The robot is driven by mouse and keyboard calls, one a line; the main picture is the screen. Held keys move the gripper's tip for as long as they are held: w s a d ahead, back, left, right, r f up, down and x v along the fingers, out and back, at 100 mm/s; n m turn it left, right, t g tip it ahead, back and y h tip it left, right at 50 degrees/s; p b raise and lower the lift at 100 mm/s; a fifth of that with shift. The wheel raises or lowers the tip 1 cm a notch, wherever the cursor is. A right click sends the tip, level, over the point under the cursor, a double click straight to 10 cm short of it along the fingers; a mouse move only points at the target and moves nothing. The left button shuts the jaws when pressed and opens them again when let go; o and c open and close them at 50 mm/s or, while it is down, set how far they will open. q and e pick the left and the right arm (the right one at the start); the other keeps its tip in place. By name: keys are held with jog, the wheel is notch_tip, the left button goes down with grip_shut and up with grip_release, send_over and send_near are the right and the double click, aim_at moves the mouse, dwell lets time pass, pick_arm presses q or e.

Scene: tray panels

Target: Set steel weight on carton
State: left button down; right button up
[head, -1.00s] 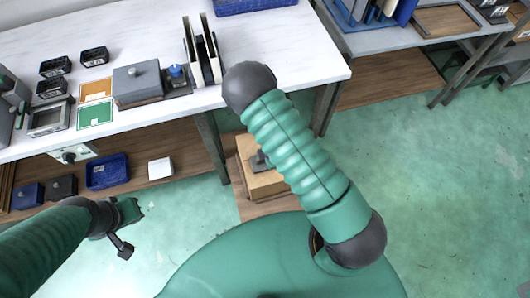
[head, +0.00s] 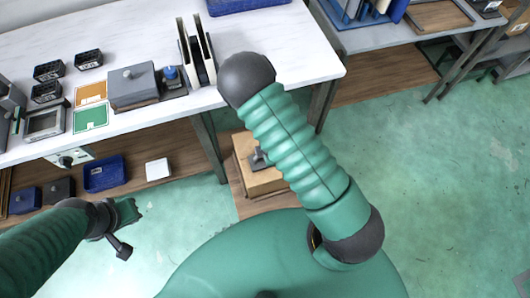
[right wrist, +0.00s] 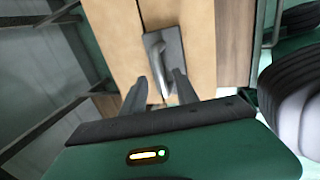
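The carton (head: 264,183) is a tan box low beside the workbench, partly behind my right arm. The steel weight (head: 258,160), a dark plate with a grey handle, appears on its top. In the right wrist view the weight (right wrist: 176,48) lies against the tan carton top (right wrist: 201,50). My right gripper (right wrist: 161,82) has its two fingers apart, with the handle's near end between them; I see a gap around the handle. In the head view this gripper is hidden. My left gripper (head: 130,212) is away at the lower left, apart from everything; its fingers are unclear.
The white workbench (head: 120,30) holds a grey lidded box (head: 132,88), an upright rack (head: 197,55), colour cards and small black bins. Its lower wooden shelf carries a blue bin (head: 104,174) and a white block (head: 158,169). Green floor is clear at right.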

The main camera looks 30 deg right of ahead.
jog(key=s+a+r+m+p, duration=0.1)
jog(key=s+a+r+m, duration=0.1)
jog(key=r+m, duration=0.5)
jog(key=s+a+r+m, duration=0.2)
jog(key=s+r+m, duration=0.3)
jog(key=r, duration=1.3)
jog(key=m, duration=0.3)
jog(key=shift+a+g+y+p, duration=0.2)
jog(key=shift+g+y+p, duration=0.1)
jog(key=shift+y+p, duration=0.1)
jog(key=w+p+v, duration=0.2)
jog(key=p+v, duration=0.7)
jog(key=shift+r+p, duration=0.35)
jog(key=shift+r, duration=0.2)
